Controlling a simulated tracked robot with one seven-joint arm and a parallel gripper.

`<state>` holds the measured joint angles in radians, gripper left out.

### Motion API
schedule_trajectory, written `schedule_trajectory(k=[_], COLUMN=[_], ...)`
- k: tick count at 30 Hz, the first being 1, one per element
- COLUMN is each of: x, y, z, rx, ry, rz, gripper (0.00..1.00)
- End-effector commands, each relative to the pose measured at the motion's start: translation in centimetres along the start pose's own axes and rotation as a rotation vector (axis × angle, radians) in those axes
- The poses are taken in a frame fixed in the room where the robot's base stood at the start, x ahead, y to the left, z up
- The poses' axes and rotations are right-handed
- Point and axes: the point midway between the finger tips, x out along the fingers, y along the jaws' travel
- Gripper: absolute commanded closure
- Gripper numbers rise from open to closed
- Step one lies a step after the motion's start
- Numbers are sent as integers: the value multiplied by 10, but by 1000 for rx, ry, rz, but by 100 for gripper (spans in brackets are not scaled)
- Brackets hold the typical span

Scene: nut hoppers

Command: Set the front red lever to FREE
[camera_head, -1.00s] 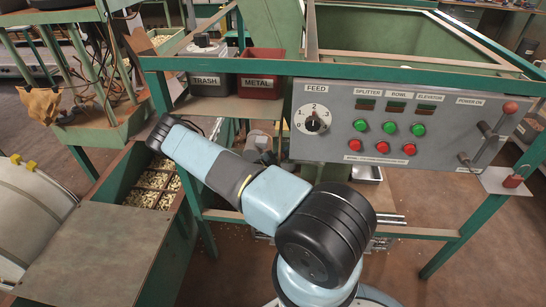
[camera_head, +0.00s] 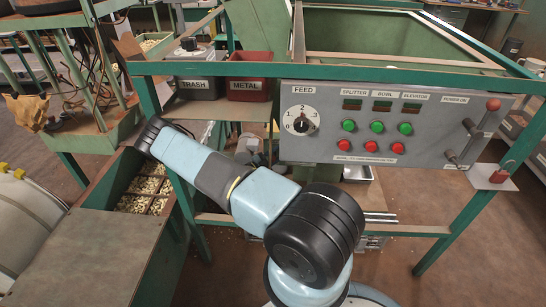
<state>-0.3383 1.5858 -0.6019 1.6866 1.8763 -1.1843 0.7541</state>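A lever with a red knob (camera_head: 493,104) stands at the right end of the grey control panel (camera_head: 310,150), its grey bar slanting up with the knob at the top. A second, smaller red handle (camera_head: 499,175) sits low on a pale plate at the front right corner of the green frame. I cannot tell which is the front red lever, and I can read no FREE label. My arm bends across the middle of the view, left of both. I cannot make out my gripper; a grey shape behind the arm is unclear.
The panel bears a FEED dial (camera_head: 301,120), green and red buttons and a POWER ON label. A TRASH bin (camera_head: 196,85) and a red METAL bin (camera_head: 249,88) stand on a shelf. A nut hopper (camera_head: 152,188) is at left. Green frame posts surround the panel; open floor shows at right.

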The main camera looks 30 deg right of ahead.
Motion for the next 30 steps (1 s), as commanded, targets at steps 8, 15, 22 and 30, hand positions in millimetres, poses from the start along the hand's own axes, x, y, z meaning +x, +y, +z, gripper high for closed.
schedule_trajectory(k=[8,15,22,30], x=[-36,-84,-121,-136], y=[-1,0,0,0], z=[1,2,2,2], rx=[1,1,-1,-1], ry=[-2,-2,-1,1], rz=[-1,0,0,0], gripper=[63,63,63,63])
